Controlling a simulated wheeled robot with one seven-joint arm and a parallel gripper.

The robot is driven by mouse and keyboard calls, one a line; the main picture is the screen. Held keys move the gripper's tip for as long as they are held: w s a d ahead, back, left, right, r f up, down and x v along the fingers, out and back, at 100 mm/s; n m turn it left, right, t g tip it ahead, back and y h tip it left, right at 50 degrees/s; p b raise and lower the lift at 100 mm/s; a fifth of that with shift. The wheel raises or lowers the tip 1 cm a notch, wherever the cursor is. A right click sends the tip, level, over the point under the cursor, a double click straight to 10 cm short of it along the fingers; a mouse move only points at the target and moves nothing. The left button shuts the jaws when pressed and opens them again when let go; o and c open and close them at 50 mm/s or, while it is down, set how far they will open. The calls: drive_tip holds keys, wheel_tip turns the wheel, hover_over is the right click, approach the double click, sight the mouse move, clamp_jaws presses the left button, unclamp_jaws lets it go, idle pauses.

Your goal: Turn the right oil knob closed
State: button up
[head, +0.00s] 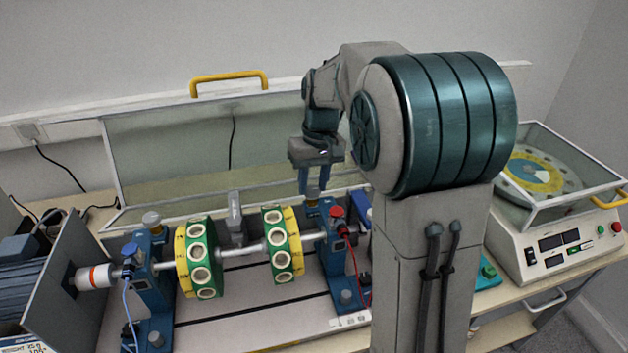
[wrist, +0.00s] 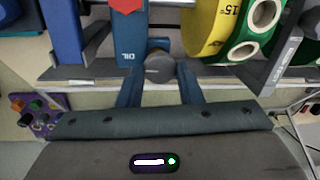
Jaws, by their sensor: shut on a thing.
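The right oil knob (wrist: 159,66) is a small round metal cap on top of the right blue bearing post (wrist: 125,40), which carries an OIL label. In the head view the post (head: 332,250) stands right of the disc rotor, and the knob (head: 313,193) shows at its top. My gripper (wrist: 159,78) has its blue fingers on either side of the knob, shut on it. In the head view my gripper (head: 314,184) points down over the post. The knob's turn angle cannot be told.
A left oil knob (head: 151,219) tops the left blue post. Green and yellow discs (head: 200,258) sit on the shaft between the posts. A red cap (head: 337,212) with a cable is close to my gripper. A clear cover (head: 170,150) stands open behind.

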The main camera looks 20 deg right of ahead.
drive_tip(key=shift+n, duration=0.4)
drive_tip(key=o, duration=1)
drive_tip(key=shift+c, duration=0.2)
wheel_tip(320, 180, up, 14)
drive_tip(key=d, duration=0.1)
drive_tip(key=shift+w+d, duration=0.2)
drive_tip(key=shift+f, duration=0.1)
